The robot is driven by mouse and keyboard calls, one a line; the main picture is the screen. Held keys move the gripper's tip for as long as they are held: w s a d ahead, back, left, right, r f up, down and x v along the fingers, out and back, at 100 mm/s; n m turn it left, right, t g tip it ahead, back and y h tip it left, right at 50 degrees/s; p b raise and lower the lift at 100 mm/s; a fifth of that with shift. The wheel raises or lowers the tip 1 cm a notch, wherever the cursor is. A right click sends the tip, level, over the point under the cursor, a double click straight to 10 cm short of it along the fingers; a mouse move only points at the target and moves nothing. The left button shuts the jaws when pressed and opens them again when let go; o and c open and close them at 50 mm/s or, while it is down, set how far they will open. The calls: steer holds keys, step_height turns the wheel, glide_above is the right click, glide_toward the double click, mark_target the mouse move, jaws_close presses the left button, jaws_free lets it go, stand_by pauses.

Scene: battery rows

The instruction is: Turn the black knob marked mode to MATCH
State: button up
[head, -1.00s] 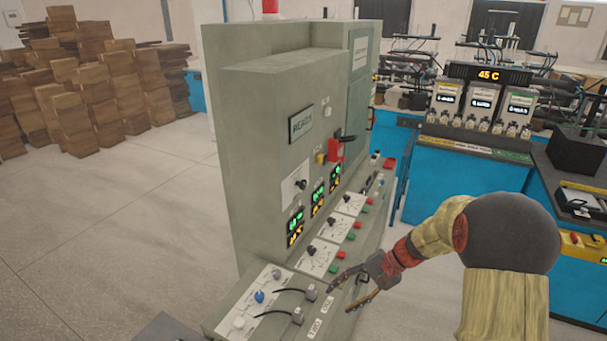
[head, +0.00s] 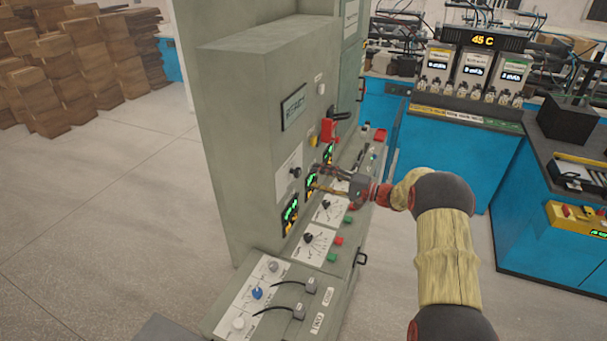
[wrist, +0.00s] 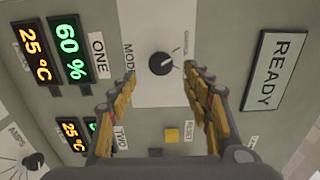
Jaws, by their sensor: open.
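The black mode knob (head: 295,172) sits on a white plate on the upright face of the grey-green cabinet. In the wrist view the knob (wrist: 161,63) shows beside the sideways word MODE, and its pale mark points to the picture's right. Small print lies near the plate's right edge; I cannot read MATCH. My gripper (head: 316,178) is open and empty in front of the panel, right of the knob in the head view. In the wrist view my gripper's fingers (wrist: 148,85) stand apart, with the knob beyond the gap between them, not touched.
Lit displays (head: 290,214) sit below the knob, and a READY sign (head: 293,107) above it. A yellow RESET button (wrist: 171,134) and a red handle (head: 328,130) are close by. The sloping desk below carries more knobs, buttons and cable plugs (head: 311,285).

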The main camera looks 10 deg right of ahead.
mark_target(300, 174)
steer(key=x, duration=0.5)
steer(key=shift+w+a, duration=0.2)
steer(key=shift+a, duration=0.15)
steer(key=shift+c, duration=1.3)
steer(key=c, duration=0.9)
